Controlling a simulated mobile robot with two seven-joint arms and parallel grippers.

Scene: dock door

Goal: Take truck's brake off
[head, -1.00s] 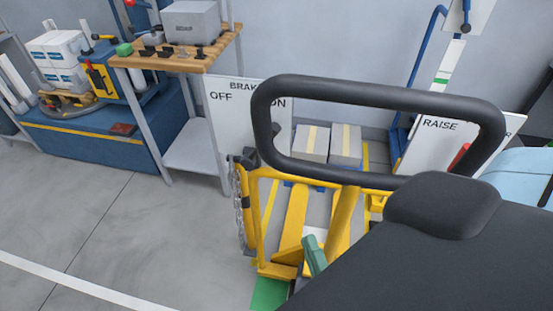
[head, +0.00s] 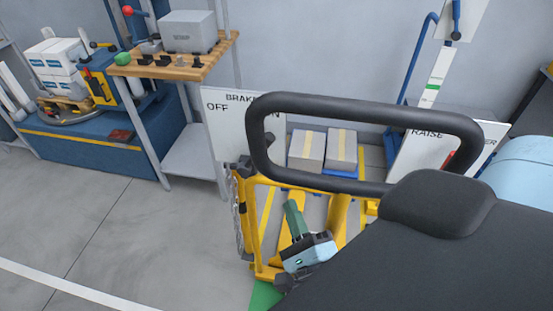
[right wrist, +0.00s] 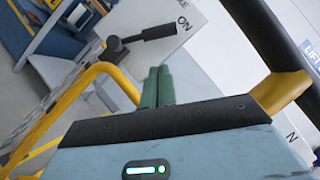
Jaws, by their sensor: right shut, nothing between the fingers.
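The truck has a yellow frame (head: 257,220) and a black loop handle (head: 365,104) across the front of the head view. The white brake sign (head: 221,130) with OFF on the left and ON on the right stands behind it, partly hidden by the handle. In the right wrist view the black brake lever (right wrist: 150,36) points right, towards the word ON. My right gripper (head: 291,208) is shut and empty, over the truck's yellow frame. Its green fingertips (right wrist: 160,72) are just below the lever in the right wrist view, apparently apart from it. My left gripper is not in view.
A wooden-topped bench (head: 180,67) with a grey box (head: 188,31) stands at the back left, beside a blue platform (head: 80,146). Two cartons (head: 307,148) lie behind the truck's handle. A RAISE sign (head: 420,150) is at the right. The floor at left is clear.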

